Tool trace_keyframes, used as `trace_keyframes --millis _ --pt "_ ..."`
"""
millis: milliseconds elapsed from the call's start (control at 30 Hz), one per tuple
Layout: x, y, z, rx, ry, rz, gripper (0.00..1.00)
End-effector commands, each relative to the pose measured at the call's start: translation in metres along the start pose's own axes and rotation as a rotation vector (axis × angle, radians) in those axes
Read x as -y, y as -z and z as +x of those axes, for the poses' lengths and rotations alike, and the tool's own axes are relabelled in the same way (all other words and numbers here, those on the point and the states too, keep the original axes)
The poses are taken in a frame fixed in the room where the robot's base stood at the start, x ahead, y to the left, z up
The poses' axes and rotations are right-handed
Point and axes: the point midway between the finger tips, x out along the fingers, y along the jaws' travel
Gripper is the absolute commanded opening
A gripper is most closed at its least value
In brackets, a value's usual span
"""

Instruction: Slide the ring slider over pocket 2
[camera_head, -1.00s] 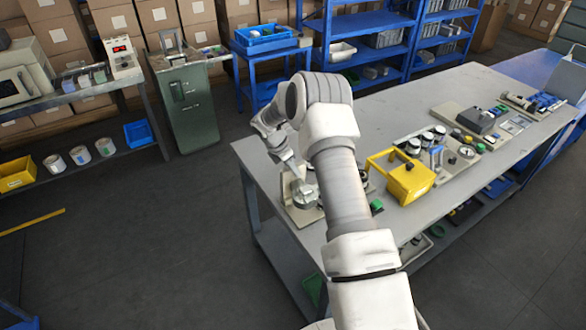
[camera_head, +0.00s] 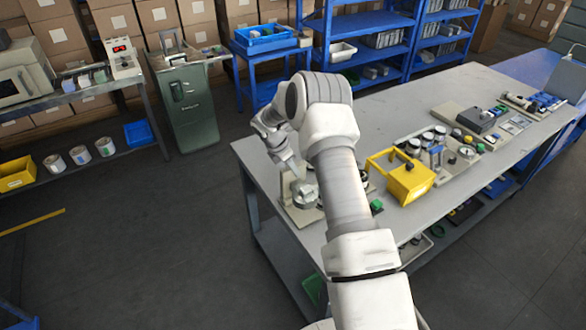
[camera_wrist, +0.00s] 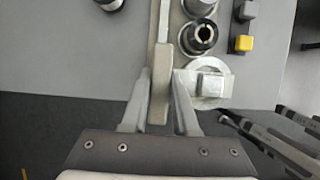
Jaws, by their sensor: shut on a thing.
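In the wrist view my gripper (camera_wrist: 158,110) has its two fingers on either side of a pale beige upright bar (camera_wrist: 160,60) and is shut on it. Right of the bar is a black-rimmed round socket with a metal centre (camera_wrist: 199,37), and below it a light disc with a square block (camera_wrist: 208,84). I cannot tell which of these is the ring slider or which is pocket 2. In the head view my arm hides most of this fixture (camera_head: 303,212) at the table's left end.
A yellow box with a handle (camera_head: 410,182) stands right of my arm on the grey table (camera_head: 385,110). Another round metal part (camera_wrist: 109,4) is at the upper left. The table's edge is close below.

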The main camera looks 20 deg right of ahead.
Motion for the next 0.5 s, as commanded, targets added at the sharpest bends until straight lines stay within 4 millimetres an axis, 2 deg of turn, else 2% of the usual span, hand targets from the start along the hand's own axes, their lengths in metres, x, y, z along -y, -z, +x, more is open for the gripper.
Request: trace_keyframes --millis 367,500 --pt "-0.0003 0.0002 -0.0003 -0.001 -0.001 0.000 0.00" --pt "-0.0002 -0.0065 0.0034 -0.001 0.000 0.003 0.00"
